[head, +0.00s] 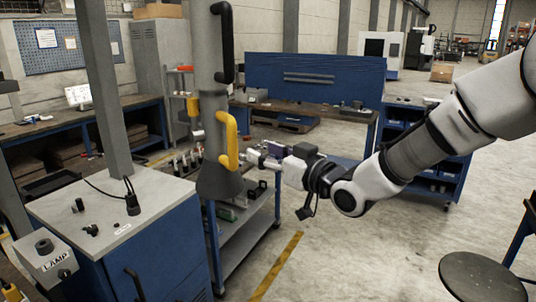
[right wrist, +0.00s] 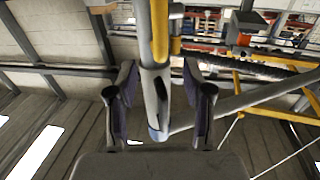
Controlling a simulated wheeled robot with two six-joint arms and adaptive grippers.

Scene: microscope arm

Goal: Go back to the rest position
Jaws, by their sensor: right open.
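The microscope arm (head: 209,100) hangs as a grey column that widens into a cone at its lower end. It carries a black handle (head: 226,45) high up and a yellow handle (head: 230,140) lower on its right side. My right gripper (head: 258,158) is just right of the yellow handle. In the right wrist view its two fingers (right wrist: 160,85) are spread apart, with a grey tube edged in yellow (right wrist: 155,50) showing between them. I cannot tell whether the fingers touch anything. My left gripper is out of view.
A blue cabinet with a grey top (head: 150,200) and a lamp box (head: 47,258) stand at the left front. A shelf cart (head: 250,235) is below the cone. A round stool (head: 482,280) is at lower right. Open floor (head: 350,250) lies between the cart and the stool.

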